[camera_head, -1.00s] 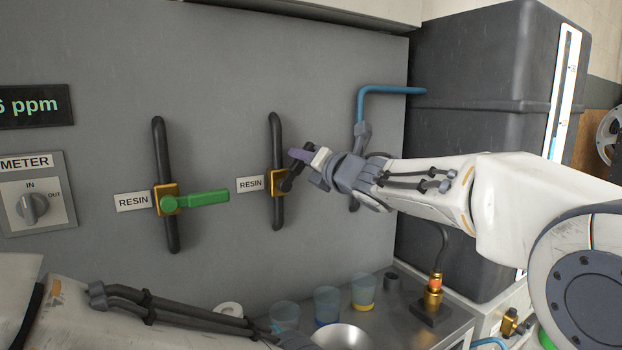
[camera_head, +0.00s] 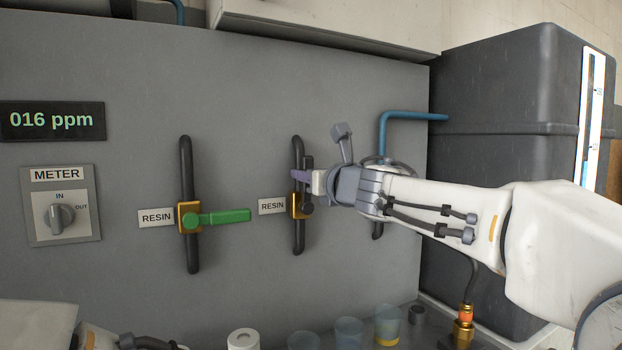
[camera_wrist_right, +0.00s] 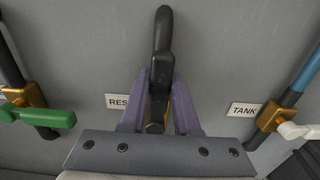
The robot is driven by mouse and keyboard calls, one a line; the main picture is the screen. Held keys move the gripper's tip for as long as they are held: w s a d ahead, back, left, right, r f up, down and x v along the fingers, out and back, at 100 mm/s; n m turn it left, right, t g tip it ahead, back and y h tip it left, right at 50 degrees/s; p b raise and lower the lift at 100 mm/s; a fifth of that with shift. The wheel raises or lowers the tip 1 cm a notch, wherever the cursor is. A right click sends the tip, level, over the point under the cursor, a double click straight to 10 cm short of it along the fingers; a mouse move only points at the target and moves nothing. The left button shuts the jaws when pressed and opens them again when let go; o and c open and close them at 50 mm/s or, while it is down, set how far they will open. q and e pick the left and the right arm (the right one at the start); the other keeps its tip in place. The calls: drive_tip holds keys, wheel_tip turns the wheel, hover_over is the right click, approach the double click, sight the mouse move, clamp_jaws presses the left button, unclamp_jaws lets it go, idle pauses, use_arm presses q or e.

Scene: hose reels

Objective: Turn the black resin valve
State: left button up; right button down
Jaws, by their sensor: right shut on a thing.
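The black resin valve has a black handle (camera_head: 308,168) on a brass body (camera_head: 295,207), set in a dark vertical pipe beside a RESIN label. My right gripper (camera_head: 304,176) reaches it from the right. In the right wrist view, the purple fingers (camera_wrist_right: 160,80) are shut on the black handle (camera_wrist_right: 158,68), one on each side. The handle stands roughly upright, along the pipe. The fingers partly hide the brass body. My left gripper is outside the views; only part of my left arm shows at the bottom left.
A green-handled resin valve (camera_head: 225,216) is to the left, its handle pointing right. A meter switch (camera_head: 61,215) and a 016 ppm display (camera_head: 53,120) are further left. A white-handled valve (camera_wrist_right: 298,131) by the TANK label is to the right. Cups (camera_head: 349,331) stand below.

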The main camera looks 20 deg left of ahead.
drive_tip(key=shift+s+a+f, duration=0.1)
drive_tip(key=shift+a, duration=0.05)
idle(0.3)
drive_tip(key=c, duration=0.6)
unclamp_jaws()
drive_tip(key=shift+c, duration=0.2)
drive_tip(key=shift+s+d, duration=0.2)
drive_tip(key=shift+d, duration=0.1)
drive_tip(key=b+v, duration=0.2)
drive_tip(key=v, duration=0.7)
drive_tip(key=shift+s+d, duration=0.25)
drive_tip(key=shift+s, duration=0.05)
